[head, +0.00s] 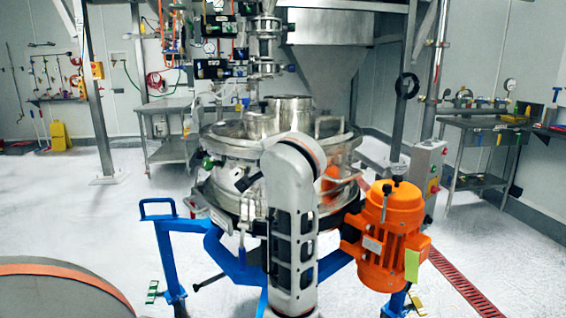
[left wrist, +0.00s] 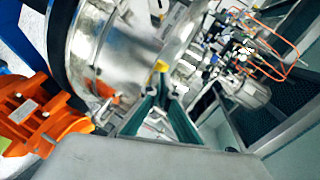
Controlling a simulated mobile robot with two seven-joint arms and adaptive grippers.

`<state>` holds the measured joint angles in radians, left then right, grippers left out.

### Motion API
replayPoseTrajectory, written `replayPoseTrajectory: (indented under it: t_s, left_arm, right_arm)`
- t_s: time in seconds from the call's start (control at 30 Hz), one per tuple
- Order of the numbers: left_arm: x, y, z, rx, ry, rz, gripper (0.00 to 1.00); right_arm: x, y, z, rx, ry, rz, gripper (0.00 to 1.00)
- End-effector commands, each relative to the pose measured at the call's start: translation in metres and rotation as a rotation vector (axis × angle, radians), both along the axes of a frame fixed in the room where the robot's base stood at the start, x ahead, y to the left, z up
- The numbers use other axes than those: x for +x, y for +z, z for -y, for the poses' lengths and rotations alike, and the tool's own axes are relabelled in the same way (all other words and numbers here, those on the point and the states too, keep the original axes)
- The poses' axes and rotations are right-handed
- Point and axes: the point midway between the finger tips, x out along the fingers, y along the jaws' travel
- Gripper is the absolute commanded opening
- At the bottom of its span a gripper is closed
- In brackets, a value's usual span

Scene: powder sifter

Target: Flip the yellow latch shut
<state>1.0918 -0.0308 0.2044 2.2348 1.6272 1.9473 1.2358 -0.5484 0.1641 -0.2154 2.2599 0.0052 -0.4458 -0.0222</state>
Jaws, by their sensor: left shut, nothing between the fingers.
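The steel powder sifter (head: 235,150) stands mid-picture in the head view, and its round steel body (left wrist: 105,45) fills the upper left of the left wrist view. A small yellow part, likely the latch (left wrist: 161,66), shows just beyond the fingertips of my left gripper (left wrist: 165,88). The fingers are shut and empty. I cannot tell whether they touch the yellow part or how far the latch is turned. In the head view my arm covers the sifter's front, and I cannot make out the latch or gripper there. My right gripper is not in view.
An orange motor (head: 392,235) hangs at the sifter's right, on the blue frame (head: 215,250). It fills the lower left of the left wrist view (left wrist: 35,115). A steel table (head: 480,125) stands at right, another cart (head: 170,130) behind left.

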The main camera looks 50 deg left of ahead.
Motion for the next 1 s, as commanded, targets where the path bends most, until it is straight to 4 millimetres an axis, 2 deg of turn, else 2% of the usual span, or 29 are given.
replayPoseTrajectory:
  t_s: [0.2,0.7,1.0]
  left_arm:
    - [0.001,0.0,-0.007,0.0,0.001,0.0,0.0]
    - [0.001,0.0,-0.009,0.001,0.002,0.0,0.0]
    - [-0.002,0.011,0.001,-0.001,0.0,0.004,0.0]
  right_arm:
    - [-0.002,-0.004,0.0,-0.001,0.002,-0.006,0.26]
    - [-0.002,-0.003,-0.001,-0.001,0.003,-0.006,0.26]
    - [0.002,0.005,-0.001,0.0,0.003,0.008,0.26]
